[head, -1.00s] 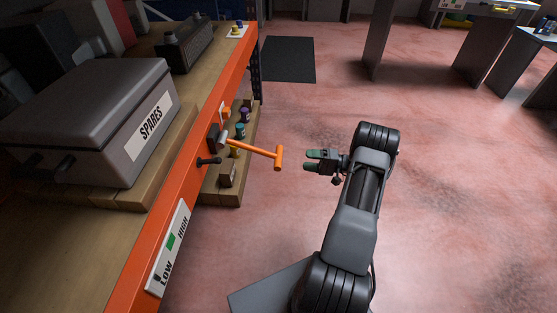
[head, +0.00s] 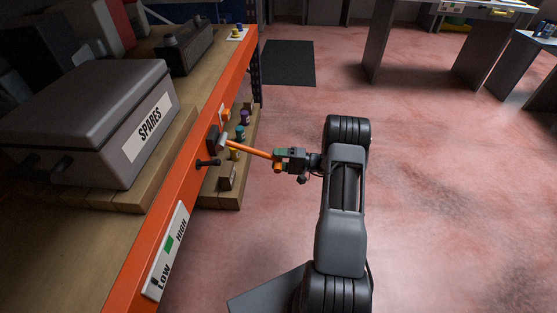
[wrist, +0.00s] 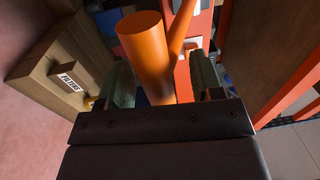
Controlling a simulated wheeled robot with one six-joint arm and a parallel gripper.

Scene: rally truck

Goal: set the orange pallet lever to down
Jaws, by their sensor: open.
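The orange pallet lever (head: 250,149) sticks out to the right from a dark mount on the orange shelf beam, sloping slightly down toward its outer end. Its T-handle is largely hidden by my gripper (head: 283,160) in the head view. In the wrist view the thick orange handle (wrist: 146,50) stands between the two green-grey fingers of my gripper (wrist: 155,85). The fingers are open, one on each side of the handle. I cannot tell whether either finger touches it.
A grey SPARES case (head: 90,125) sits on the wooden shelf above the orange beam (head: 190,185). A small dark lever (head: 208,163) juts out near the mount. A low wooden shelf (head: 222,200) with small coloured items lies below.

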